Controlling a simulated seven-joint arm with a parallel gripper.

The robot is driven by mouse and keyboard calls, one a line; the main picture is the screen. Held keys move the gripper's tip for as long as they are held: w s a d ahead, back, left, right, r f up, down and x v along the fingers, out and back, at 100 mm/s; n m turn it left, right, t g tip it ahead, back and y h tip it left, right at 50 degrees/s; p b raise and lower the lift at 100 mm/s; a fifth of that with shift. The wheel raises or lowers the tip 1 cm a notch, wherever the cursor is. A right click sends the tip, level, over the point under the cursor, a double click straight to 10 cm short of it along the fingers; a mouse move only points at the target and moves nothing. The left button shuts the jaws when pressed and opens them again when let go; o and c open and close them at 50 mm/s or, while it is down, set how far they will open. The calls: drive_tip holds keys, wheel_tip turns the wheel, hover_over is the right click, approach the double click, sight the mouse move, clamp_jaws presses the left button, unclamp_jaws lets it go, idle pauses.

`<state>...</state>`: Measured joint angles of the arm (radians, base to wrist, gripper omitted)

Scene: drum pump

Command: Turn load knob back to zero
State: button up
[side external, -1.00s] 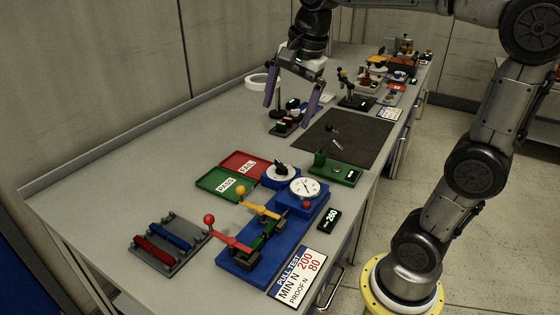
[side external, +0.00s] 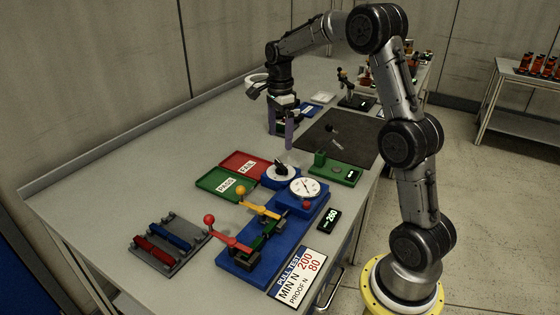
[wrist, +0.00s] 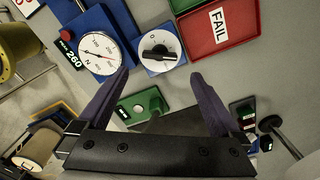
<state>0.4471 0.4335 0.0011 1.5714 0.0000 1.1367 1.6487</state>
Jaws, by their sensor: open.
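The load knob (side external: 281,168) is a black bar handle on a white round dial set on a blue base, behind the gauge. In the wrist view the knob (wrist: 158,51) shows beyond the fingertips, its bar lying roughly across the picture. My gripper (side external: 281,141) is open and empty above the table, behind the knob and apart from it. In the wrist view its two purple fingers (wrist: 165,84) are spread wide. The round white gauge (side external: 304,187) stands beside the knob, its needle away from the bottom. The small display (side external: 329,220) reads 260.
The red FAIL tray (side external: 247,165) and green PASS tray (side external: 226,184) lie left of the knob. A green block stand (side external: 336,171) is on its right. The blue pull-test fixture (side external: 250,250) has red-knobbed and yellow-knobbed levers. A dark mat (side external: 345,135) lies behind.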

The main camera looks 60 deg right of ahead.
sight(280, 164)
wheel_tip(280, 164, down, 9)
drive_tip(key=shift+f, duration=0.15)
idle(0.4)
drive_tip(key=c, duration=1.2)
